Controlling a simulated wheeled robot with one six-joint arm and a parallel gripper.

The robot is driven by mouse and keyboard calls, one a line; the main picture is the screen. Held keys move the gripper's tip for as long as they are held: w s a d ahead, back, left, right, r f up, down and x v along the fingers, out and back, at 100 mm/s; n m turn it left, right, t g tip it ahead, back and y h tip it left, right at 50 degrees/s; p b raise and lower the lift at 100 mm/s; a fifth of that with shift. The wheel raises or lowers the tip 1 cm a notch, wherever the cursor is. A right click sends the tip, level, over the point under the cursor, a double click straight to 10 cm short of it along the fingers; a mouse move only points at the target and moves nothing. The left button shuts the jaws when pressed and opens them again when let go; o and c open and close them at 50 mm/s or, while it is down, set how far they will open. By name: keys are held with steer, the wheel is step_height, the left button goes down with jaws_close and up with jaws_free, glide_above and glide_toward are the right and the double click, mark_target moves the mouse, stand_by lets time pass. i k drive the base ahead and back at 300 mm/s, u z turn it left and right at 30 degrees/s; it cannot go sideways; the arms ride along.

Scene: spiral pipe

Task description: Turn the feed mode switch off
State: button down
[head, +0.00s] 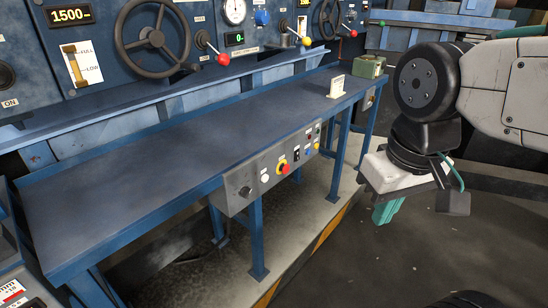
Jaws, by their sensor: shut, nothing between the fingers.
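A grey control box (275,170) is fixed to the front edge of the blue table. It carries a dark knob (245,191), a pale round button (264,178), a red knob on a yellow ring (283,168) and several smaller controls to the right. The labels are too small to read, so I cannot tell which control is the feed mode switch or how it is set. My gripper (382,217), with teal fingers, points down to the right of the box, well apart from it. It is shut and empty.
The long blue table (130,165) is mostly bare, with a pale bracket (336,88) and a green box (369,66) at its far end. Open floor (400,265) lies in front.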

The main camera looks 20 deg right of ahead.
mark_target(244, 192)
steer(key=k, duration=1.15)
steer(key=z, duration=0.7)
steer(key=i, duration=1.3)
steer(key=u, duration=0.25)
